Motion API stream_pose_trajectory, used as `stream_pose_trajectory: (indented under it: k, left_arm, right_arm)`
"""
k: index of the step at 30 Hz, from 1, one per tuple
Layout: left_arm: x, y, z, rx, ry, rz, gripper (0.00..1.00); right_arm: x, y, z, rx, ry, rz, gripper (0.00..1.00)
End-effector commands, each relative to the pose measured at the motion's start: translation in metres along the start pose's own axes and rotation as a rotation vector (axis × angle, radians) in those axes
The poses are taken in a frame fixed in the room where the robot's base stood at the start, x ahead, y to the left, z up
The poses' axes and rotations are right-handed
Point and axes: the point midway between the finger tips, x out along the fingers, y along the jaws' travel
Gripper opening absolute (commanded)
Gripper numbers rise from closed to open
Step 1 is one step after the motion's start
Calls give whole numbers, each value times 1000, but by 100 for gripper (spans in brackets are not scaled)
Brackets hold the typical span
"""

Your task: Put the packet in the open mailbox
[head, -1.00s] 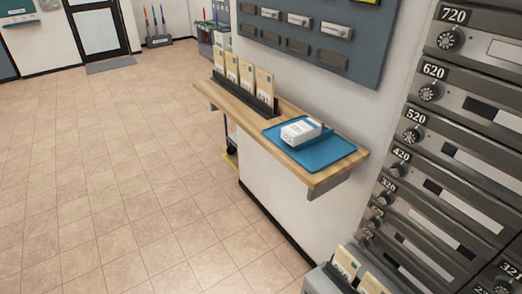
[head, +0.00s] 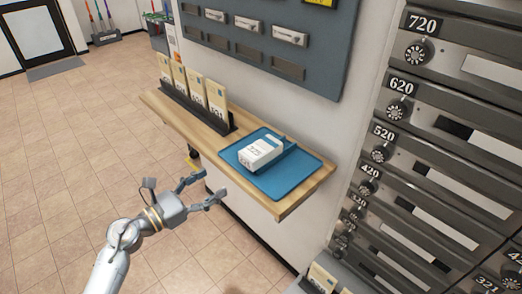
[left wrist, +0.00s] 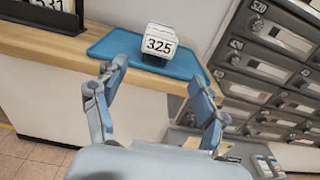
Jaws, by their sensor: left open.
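The packet (head: 262,152) is a small white box lying on a blue tray (head: 270,188) on a wooden shelf. In the left wrist view the packet (left wrist: 158,40) shows the number 325 on its near face. My left gripper (head: 207,187) is open and empty, in front of the shelf's edge and apart from the packet. In the left wrist view its fingers (left wrist: 157,72) spread on either side below the packet. Grey mailboxes (head: 440,165) with dials and number plates stand at the right; I cannot make out an open one. My right gripper is not in view.
A dark rack (head: 200,108) of upright envelopes stands on the shelf left of the tray. A grey-blue wall panel (head: 270,45) hangs above. More envelopes (head: 322,280) stand low at the bottom right. The tiled floor at left is clear.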

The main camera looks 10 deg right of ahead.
Motion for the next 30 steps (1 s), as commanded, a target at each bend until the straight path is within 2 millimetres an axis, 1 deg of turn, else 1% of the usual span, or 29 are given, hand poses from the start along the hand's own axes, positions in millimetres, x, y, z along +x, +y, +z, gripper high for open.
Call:
stream_pose_trajectory:
  k: [3,7,15,20,30]
  left_arm:
    - [10,0,1,-2,-3,0,72]
    - [24,0,1,-4,-4,0,72]
    - [57,0,0,-7,-4,2,72]
    - [76,0,0,-8,-4,2,72]
    - [113,1,-2,-6,-3,2,72]
  right_arm:
    - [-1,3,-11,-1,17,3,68]
    - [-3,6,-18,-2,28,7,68]
    - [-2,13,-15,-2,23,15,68]
    - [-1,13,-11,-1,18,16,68]
    - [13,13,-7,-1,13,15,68]
